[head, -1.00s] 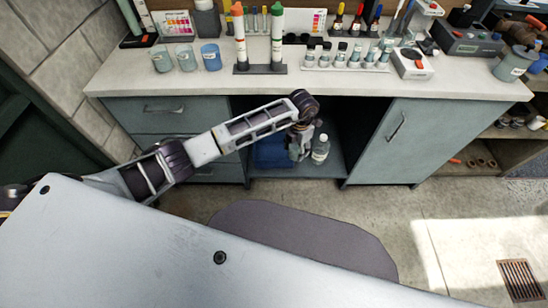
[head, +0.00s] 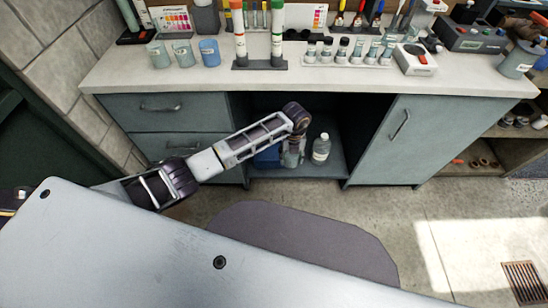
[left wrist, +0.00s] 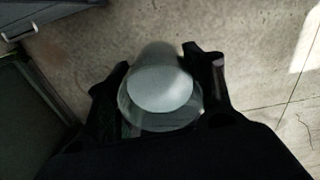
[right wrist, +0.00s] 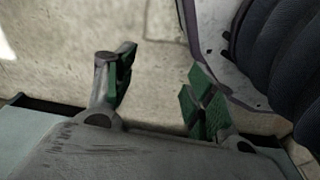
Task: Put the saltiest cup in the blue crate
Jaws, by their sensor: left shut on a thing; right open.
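My left gripper (head: 293,150) is in the open bay under the counter, shut on a pale, greyish-green cup (left wrist: 160,88). The cup is between the two dark fingers (left wrist: 158,75) in the left wrist view, and any label on it is hidden. The blue crate (head: 266,157) sits on the bay's low shelf, just left of the left gripper and partly covered by my arm. My right gripper (right wrist: 155,90) is open and empty.
A closed drawer (head: 155,108) and a cabinet door (head: 405,140) flank the bay. Two tall tubes in a rack (head: 260,64) and several small vials stand on the counter.

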